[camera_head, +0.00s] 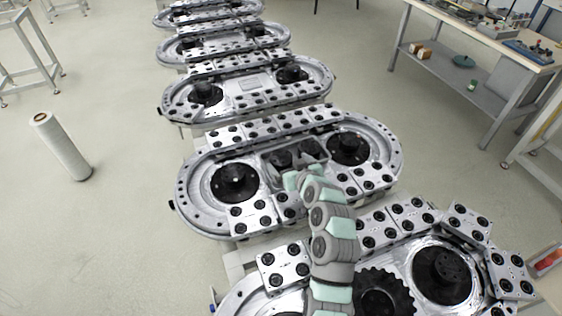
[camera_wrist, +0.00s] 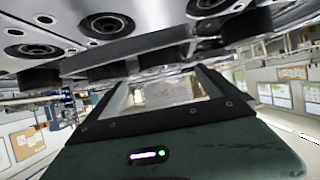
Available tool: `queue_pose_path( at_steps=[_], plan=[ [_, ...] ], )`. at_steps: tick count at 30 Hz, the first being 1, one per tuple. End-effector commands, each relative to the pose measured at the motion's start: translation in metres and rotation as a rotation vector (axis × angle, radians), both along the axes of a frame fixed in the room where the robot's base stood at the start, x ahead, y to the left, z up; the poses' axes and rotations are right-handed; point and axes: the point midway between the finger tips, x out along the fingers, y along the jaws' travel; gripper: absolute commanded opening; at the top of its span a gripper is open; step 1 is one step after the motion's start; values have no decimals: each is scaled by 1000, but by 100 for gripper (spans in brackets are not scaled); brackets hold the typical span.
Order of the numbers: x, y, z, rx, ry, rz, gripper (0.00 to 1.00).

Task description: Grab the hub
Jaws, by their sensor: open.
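Several black round hubs sit on the silver ring tracks. On the track by my gripper, one hub (camera_head: 236,182) is at the left end and another hub (camera_head: 348,147) at the right end. Which one the task means cannot be told. My gripper (camera_head: 287,160) is over the middle of this track, between the two hubs, partly hidden by my arm. In the wrist view my gripper (camera_wrist: 165,84) is open, with no object visible between its fingers. Silver carriage plates (camera_wrist: 70,28) with dark rollers fill the top of that view, close to the fingers.
Square carriage plates (camera_head: 246,216) line the tracks around my gripper. More ring tracks (camera_head: 250,97) stand behind, and one with a toothed black wheel (camera_head: 377,291) is in front. A white roll (camera_head: 62,148) stands at left, a workbench (camera_head: 480,45) at right.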

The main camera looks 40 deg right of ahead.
Motion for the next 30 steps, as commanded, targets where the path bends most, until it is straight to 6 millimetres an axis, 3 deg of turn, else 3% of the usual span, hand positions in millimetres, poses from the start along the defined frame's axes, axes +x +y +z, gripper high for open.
queue_pose_path(
  at_steps=[10,19,30],
  plan=[
    [34,-9,-20,3,1,2,98],
    [39,-11,-22,1,1,1,98],
    [39,-11,-22,0,0,1,68]
  ],
)
